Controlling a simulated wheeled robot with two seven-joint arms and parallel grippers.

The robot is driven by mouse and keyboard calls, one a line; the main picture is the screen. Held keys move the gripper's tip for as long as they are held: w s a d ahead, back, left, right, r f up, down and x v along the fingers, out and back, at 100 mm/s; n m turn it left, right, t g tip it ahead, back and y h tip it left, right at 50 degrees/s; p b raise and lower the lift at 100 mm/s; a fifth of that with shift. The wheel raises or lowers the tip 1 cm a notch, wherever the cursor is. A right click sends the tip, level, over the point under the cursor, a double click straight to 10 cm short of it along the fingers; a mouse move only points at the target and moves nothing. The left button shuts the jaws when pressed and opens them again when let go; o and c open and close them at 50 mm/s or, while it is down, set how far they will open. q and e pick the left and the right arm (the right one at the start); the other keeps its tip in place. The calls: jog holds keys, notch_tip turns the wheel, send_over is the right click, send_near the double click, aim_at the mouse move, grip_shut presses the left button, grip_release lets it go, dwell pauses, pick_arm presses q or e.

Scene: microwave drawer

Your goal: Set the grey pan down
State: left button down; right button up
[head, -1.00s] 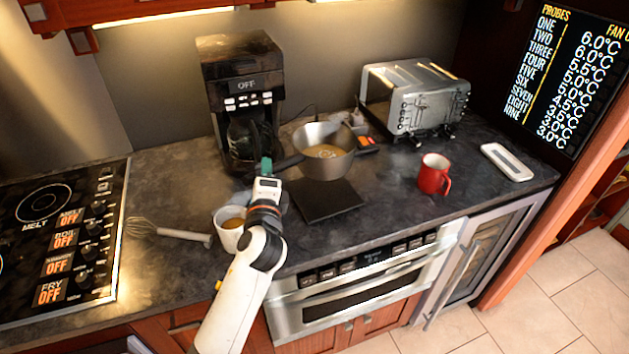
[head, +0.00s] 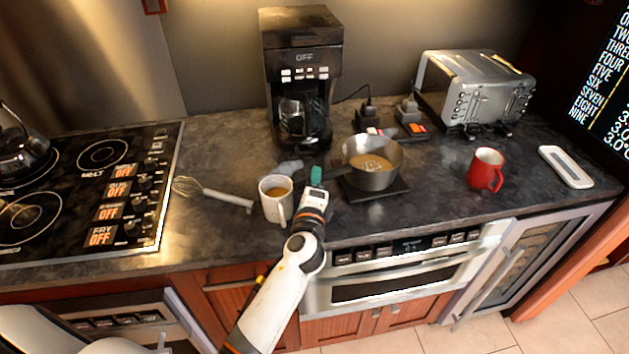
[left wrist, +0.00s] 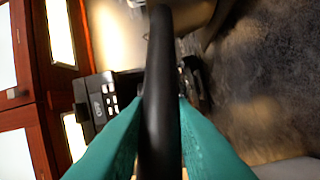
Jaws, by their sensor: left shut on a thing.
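The grey pan (head: 370,178) holds a light brown liquid and looks level. It is over the black square mat (head: 402,187), covering most of it; I cannot tell whether its base touches the mat. My left gripper (head: 317,177) is shut on the pan's dark handle, at the pan's left. In the left wrist view the green fingers (left wrist: 160,140) lie on both sides of the black handle (left wrist: 160,75). My right gripper is not in view.
A white mug (head: 272,207) with brown liquid stands close left of my left gripper, with a whisk (head: 222,197) further left. The coffee maker (head: 300,80) and toaster (head: 475,90) stand behind. A red mug (head: 485,169) stands right of the pan, with bare counter between.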

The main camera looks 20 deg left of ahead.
pick_arm(q)
jog(key=c, duration=1.5)
grip_release()
jog(key=shift+c, duration=0.2)
jog(key=shift+o, duration=1.3)
jog(key=shift+s+r, duration=0.1)
jog(key=shift+s+d, duration=0.2)
jog(key=shift+s, duration=0.25)
jog(key=b+v, duration=0.3)
jog(key=v, duration=0.8)
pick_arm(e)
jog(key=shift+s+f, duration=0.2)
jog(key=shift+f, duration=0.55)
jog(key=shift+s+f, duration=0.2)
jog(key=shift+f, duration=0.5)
